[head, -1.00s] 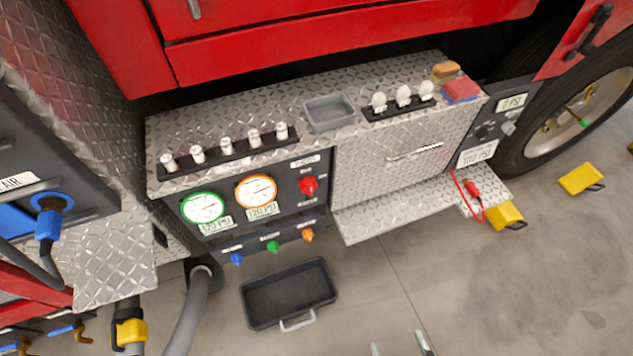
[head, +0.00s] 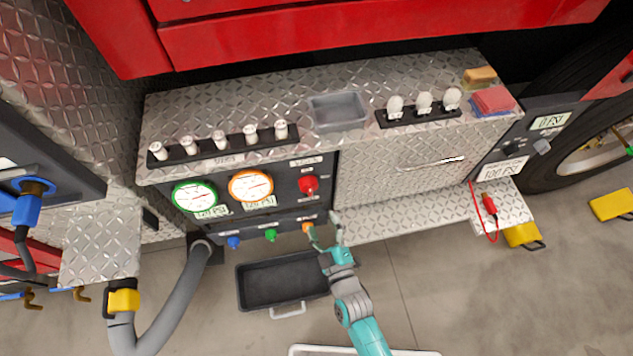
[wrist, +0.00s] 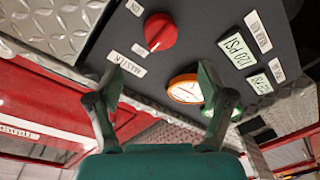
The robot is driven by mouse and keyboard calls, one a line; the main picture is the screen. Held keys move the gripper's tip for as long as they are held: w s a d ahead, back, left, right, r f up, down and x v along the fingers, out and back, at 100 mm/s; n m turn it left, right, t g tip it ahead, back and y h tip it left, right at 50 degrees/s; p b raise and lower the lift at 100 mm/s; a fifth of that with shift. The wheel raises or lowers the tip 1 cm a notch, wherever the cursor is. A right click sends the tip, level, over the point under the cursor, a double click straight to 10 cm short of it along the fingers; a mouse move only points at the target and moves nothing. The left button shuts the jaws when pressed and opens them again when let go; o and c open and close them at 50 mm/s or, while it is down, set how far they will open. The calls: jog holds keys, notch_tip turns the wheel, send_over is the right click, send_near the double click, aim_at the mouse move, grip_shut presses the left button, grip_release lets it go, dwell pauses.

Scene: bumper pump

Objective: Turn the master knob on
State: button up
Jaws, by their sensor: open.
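The red master knob (head: 308,186) is on the dark panel, right of the orange-rimmed gauge (head: 251,186). In the wrist view the knob (wrist: 160,32) is at the upper left, with a white pointer line and a label reading MASTER beside it; ON and OFF labels sit near it. My gripper (head: 323,232) is open and empty, below and a little right of the knob in the head view. In the wrist view its two fingers (wrist: 161,92) are spread apart, and the knob lies beyond them, untouched.
The green-rimmed gauge (head: 195,196) is further left. Blue (head: 233,242), green (head: 270,235) and orange (head: 308,228) fittings line the panel's lower edge. A black tray (head: 262,285) lies on the floor below. The diamond-plate shelf (head: 385,222) juts out to the right.

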aim_at(311, 192)
jog(key=x, duration=1.1)
jog(key=shift+w, duration=0.1)
jog(key=c, duration=1.2)
